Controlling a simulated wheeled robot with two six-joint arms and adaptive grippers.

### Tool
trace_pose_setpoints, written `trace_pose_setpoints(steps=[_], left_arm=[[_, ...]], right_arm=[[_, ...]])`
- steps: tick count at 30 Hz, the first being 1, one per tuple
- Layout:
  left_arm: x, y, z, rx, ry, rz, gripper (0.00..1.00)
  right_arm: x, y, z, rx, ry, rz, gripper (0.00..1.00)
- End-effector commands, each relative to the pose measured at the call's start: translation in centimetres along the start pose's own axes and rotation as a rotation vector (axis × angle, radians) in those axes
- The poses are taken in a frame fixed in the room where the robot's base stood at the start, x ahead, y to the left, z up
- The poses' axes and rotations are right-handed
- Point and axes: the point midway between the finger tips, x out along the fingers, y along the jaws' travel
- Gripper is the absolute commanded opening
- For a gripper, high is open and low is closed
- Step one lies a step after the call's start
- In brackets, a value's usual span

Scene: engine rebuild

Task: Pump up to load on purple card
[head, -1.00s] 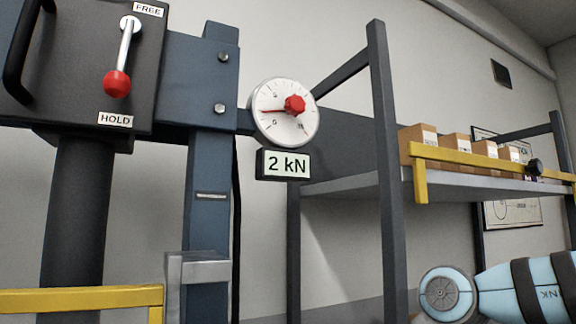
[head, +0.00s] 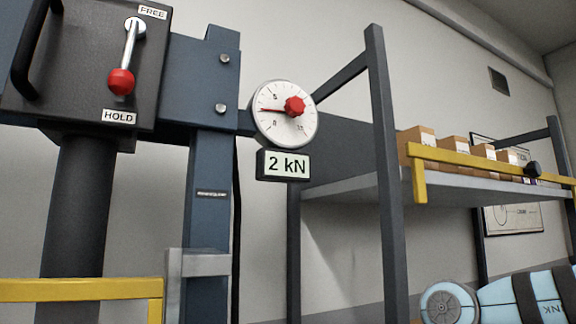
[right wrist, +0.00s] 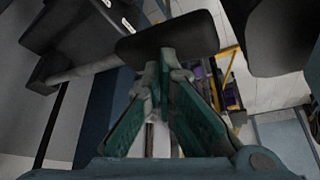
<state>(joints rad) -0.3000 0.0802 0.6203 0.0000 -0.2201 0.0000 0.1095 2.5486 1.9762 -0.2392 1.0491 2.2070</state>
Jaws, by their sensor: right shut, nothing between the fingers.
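The round pressure gauge (head: 284,128) hangs on the blue press frame. The lever's red ball (head: 121,81) hangs down towards the HOLD label. Small purple items (right wrist: 232,95) show beyond the fingers; I cannot identify a purple card. My left gripper is out of view.
A grey shelf (head: 350,188) with several cardboard boxes (head: 455,150) and a yellow rail (head: 490,162) stands at right. A yellow bar (head: 80,290) crosses the lower left. My light blue arm shows at bottom right.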

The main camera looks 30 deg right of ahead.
Motion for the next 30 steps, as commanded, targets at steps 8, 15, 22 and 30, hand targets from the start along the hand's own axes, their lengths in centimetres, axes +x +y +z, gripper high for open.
trace_pose_setpoints(steps=[8, 15, 22, 30], left_arm=[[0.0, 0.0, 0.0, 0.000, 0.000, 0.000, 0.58], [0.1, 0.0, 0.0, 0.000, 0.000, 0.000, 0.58], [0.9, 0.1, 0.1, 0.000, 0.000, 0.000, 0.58], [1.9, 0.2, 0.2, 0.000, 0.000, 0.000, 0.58]], right_arm=[[0.0, 0.0, 0.0, 0.000, 0.000, 0.000, 0.00], [0.1, 0.0, 0.0, 0.000, 0.000, 0.000, 0.00], [0.8, 0.0, 0.4, 0.000, 0.000, 0.000, 0.00], [1.8, 0.0, 0.9, 0.000, 0.000, 0.000, 0.00]])
